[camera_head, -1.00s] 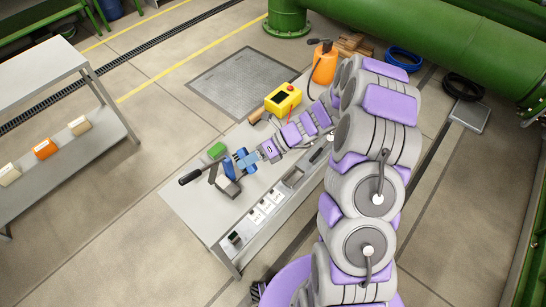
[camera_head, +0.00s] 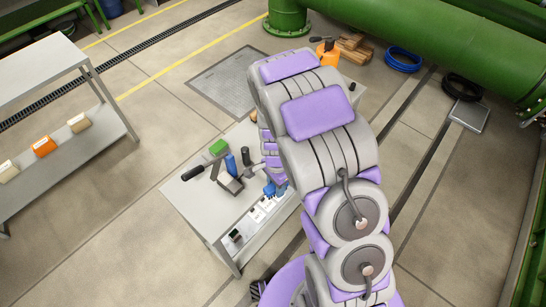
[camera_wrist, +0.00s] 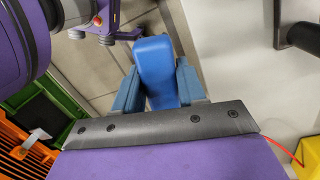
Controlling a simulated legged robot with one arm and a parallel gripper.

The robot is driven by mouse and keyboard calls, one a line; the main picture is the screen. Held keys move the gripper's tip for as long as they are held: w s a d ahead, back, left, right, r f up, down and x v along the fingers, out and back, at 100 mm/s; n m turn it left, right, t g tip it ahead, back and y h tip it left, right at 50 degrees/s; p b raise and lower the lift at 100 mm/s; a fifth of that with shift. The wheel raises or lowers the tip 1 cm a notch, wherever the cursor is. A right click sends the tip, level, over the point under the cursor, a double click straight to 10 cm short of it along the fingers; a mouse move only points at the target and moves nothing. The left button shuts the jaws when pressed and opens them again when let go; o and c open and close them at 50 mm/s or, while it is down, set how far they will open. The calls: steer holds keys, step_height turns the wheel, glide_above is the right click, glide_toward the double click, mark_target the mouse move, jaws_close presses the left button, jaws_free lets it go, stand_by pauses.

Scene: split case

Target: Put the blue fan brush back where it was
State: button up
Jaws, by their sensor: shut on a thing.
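My gripper (camera_head: 276,188) is over the front side of the grey workbench (camera_head: 190,212), right of the upright tools. In the wrist view my gripper (camera_wrist: 160,90) is shut on a smooth blue piece, which I take to be the blue fan brush (camera_wrist: 155,60). It sits between the two blue-grey fingers. Its far end and lower part are hidden. In the head view it cannot be told apart from the blue fingers. A row of white-labelled places (camera_head: 262,208) runs along the bench's front edge, just below my gripper. Part of that row is hidden by my arm.
A blue cylinder (camera_head: 231,164), a dark cylinder (camera_head: 245,156), a grey block (camera_head: 229,183), a black-handled tool (camera_head: 193,173) and a green block (camera_head: 218,147) are on the bench. The bench's left corner is clear. A shelf (camera_head: 70,135) with small boxes stands left.

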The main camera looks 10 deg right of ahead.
steer(key=w+d+n, duration=0.1)
steer(key=d+n+t, duration=0.1)
steer(key=d, duration=0.1)
steer(key=shift+w+f+n, duration=0.15)
steer(key=shift+w+n, duration=0.2)
steer(key=shift+n, duration=0.05)
steer(key=w+b, duration=0.1)
steer(key=w, duration=0.4)
steer(key=w+f+b, duration=0.1)
steer(key=w, duration=0.9)
steer(key=shift+d+f+b, duration=0.2)
steer(key=shift+f+b, duration=0.05)
steer(key=shift+b, duration=0.15)
steer(key=shift+w+a+f+b, duration=0.1)
steer(key=shift+f+b, duration=0.5)
steer(key=shift+f, duration=1.15)
steer(key=shift+c, duration=0.4)
steer(key=o, duration=1)
steer(key=shift+r, duration=0.1)
